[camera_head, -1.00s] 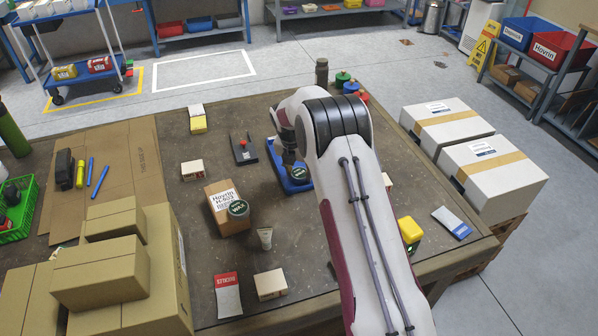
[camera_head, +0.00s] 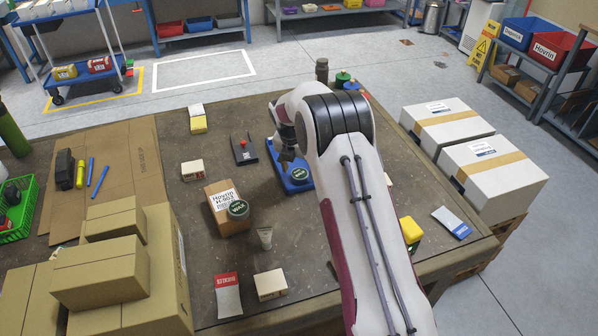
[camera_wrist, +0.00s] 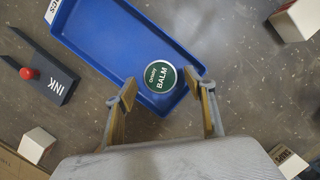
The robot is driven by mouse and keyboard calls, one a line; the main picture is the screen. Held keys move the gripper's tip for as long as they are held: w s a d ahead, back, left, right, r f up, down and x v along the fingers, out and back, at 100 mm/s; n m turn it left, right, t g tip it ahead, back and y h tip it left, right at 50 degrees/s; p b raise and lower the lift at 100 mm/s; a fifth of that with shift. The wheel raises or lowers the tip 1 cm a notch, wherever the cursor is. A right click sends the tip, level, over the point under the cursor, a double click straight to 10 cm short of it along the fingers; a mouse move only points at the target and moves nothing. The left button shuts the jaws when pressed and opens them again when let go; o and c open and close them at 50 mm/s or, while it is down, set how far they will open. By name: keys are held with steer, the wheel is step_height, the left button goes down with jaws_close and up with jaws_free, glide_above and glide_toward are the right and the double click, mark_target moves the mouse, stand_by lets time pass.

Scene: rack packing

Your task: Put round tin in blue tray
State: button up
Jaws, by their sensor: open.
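The round tin (camera_wrist: 160,76), with a green lid reading BALM, lies flat inside the blue tray (camera_wrist: 98,36) near one end of it. In the head view the tin (camera_head: 299,174) also shows in the near end of the tray (camera_head: 283,146). My gripper (camera_wrist: 164,90) is open and empty above the tin, one finger on each side in the wrist view and apart from it. In the head view my gripper (camera_head: 288,153) is small and dark, and my arm hides part of the bench behind it.
A dark ink pad holder (camera_head: 243,149) with a red knob stands left of the tray. The cardboard box (camera_head: 222,199), a small tube (camera_head: 265,237) and small white boxes (camera_head: 270,284) stand nearer. Stacked cartons (camera_head: 105,262) fill the front left.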

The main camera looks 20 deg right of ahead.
steer(key=v, duration=1)
steer(key=shift+r, duration=0.25)
steer(key=shift+a, duration=0.1)
steer(key=s+a+r+m+t+y, duration=0.1)
steer(key=s+a+r+m+t, duration=0.15)
steer(key=s+r+m, duration=1.5)
steer(key=s+a+m, duration=0.1)
steer(key=s+m, duration=0.4)
steer(key=s, duration=0.8)
steer(key=s+a+m+y, duration=0.1)
steer(key=s+m, duration=0.4)
steer(key=s, duration=0.9)
steer(key=shift+s+a+t, duration=0.2)
steer(key=shift+a+t, duration=0.15)
steer(key=shift+a, duration=0.45)
